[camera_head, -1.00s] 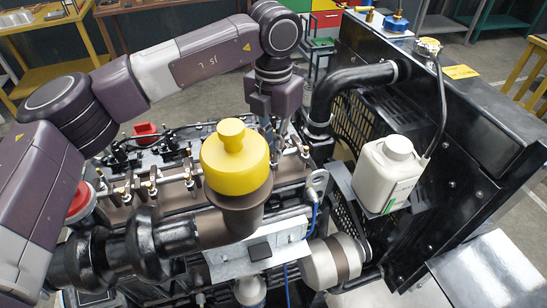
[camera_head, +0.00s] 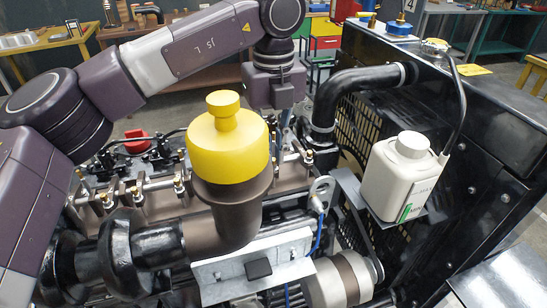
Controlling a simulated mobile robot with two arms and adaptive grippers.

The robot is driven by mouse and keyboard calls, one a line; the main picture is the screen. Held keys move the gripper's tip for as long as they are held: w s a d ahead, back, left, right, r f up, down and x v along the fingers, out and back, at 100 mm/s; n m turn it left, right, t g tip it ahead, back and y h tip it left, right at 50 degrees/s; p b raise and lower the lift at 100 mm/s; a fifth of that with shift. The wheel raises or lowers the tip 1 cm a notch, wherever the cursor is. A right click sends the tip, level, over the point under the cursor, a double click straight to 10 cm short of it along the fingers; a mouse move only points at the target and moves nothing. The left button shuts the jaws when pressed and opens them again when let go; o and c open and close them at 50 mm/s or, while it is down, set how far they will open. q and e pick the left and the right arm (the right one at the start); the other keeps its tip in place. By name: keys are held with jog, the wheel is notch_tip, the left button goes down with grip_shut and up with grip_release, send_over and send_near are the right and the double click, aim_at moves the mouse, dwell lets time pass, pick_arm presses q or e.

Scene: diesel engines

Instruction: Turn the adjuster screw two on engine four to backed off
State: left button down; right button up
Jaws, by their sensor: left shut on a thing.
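The engine's rocker row runs across the middle, with several brass-tipped adjuster screws (camera_head: 180,189) standing up along it. I cannot tell by number which one is screw two. My left gripper (camera_head: 284,122) reaches down from above to the right end of this row, just behind the yellow cap (camera_head: 228,145). Its fingers are shut on what looks like an adjuster screw; the fingertips and the held part are mostly hidden by the yellow cap and its brown pipe. My right gripper is not in view.
The yellow cap on its brown pipe stands close in front of the gripper. A black hose (camera_head: 350,88) and the radiator housing (camera_head: 480,150) rise at the right, with a white bottle (camera_head: 402,178) on a bracket. A red cap (camera_head: 137,140) sits at the left rear.

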aim_at(274, 159)
pick_arm(q)
jog(key=shift+n+b, duration=0.65)
jog(key=shift+n, duration=0.65)
jog(key=shift+r, duration=0.1)
jog(key=c, duration=2)
grip_release()
jog(key=shift+c, duration=0.2)
notch_tip(274, 159, up, 12)
